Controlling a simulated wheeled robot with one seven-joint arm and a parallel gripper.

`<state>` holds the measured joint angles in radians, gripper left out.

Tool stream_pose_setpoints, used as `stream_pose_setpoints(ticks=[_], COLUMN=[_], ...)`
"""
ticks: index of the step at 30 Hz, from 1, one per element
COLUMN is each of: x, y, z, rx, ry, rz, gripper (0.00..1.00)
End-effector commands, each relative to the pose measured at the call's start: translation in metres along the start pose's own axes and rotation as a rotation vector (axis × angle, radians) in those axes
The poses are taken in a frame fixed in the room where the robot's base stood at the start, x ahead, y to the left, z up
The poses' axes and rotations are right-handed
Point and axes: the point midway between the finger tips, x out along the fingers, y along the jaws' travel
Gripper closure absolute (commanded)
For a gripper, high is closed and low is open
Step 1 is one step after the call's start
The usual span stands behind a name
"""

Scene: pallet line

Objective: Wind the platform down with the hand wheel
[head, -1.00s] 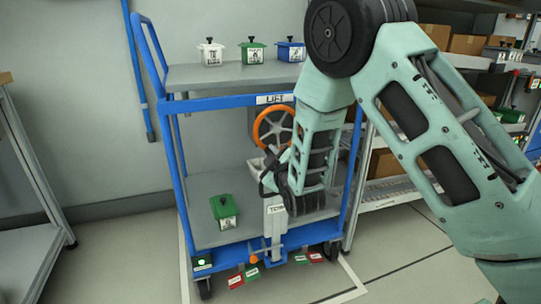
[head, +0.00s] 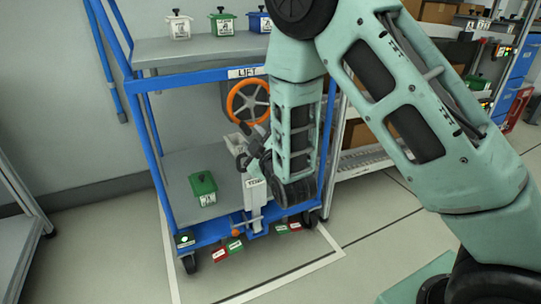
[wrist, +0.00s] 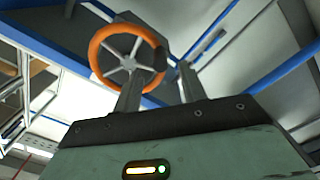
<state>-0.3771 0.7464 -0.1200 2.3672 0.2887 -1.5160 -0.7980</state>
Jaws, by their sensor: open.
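The orange hand wheel (head: 247,101) with grey spokes is on the blue lift cart, under its LIFT sign (head: 246,72). It also shows in the wrist view (wrist: 96,55). My gripper (head: 240,142) is below the wheel in the head view, partly hidden by my forearm. In the wrist view its two fingers (wrist: 160,82) stand apart, empty, with the wheel beyond and to the upper left; I see no grip on the rim. The cart has an upper grey deck (head: 190,52) and a lower grey deck (head: 215,160); I cannot tell which one the wheel moves.
White (head: 178,27), green (head: 222,22) and blue (head: 259,22) lidded boxes stand on the upper deck. A green box (head: 203,190) stands on the lower deck. Red and green tags hang at the cart's front. Racking stands at right. The floor in front is clear.

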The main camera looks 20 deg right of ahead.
Motion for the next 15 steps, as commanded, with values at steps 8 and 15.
stream_pose_setpoints(ticks=[8, 15], x=[-0.063, -0.084], y=[0.003, 0.004], z=[-0.003, -0.003], rx=[-0.002, -0.002], ry=[-0.003, -0.005], rz=[-0.005, -0.005], gripper=[0.59, 0.59])
